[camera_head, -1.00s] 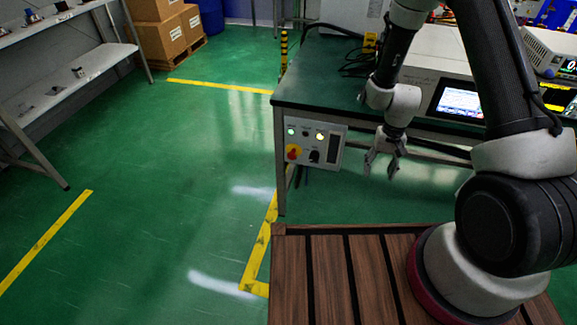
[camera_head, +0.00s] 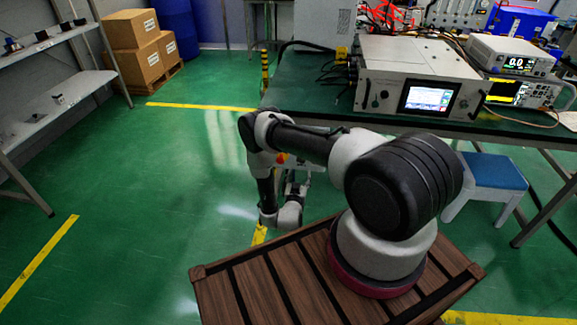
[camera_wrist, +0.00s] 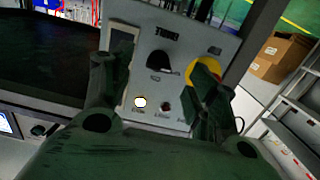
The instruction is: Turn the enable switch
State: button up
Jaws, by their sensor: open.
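A grey control panel (camera_wrist: 182,30) shows in the wrist view, with a black rotary knob (camera_wrist: 161,66) near its middle. The knob looks like the enable switch, but its label is too small to read. Right of it is a yellow disc (camera_wrist: 203,72), partly hidden by a finger. Below are a lit white lamp (camera_wrist: 139,102) and a small dark red button (camera_wrist: 165,106). My gripper (camera_wrist: 157,85) is open and empty, with its fingers either side of the knob in the picture; contact cannot be told. In the head view my gripper (camera_head: 290,190) is beside the panel, mostly hidden by my arm.
A green-topped table (camera_head: 325,108) bears a generator box with a screen (camera_head: 425,98) and instruments. A blue-topped stool (camera_head: 492,170) stands at the right. Shelves (camera_head: 45,105) and cardboard boxes (camera_head: 138,50) are at the left. Green floor between is clear.

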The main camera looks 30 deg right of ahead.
jog(key=w+d+r+t, duration=0.1)
jog(key=w+d, duration=0.3)
jog(key=w, duration=0.2)
jog(key=shift+w+r, duration=0.3)
jog(key=shift+w, duration=0.05)
jog(key=shift+d, duration=0.1)
jog(key=c, duration=1)
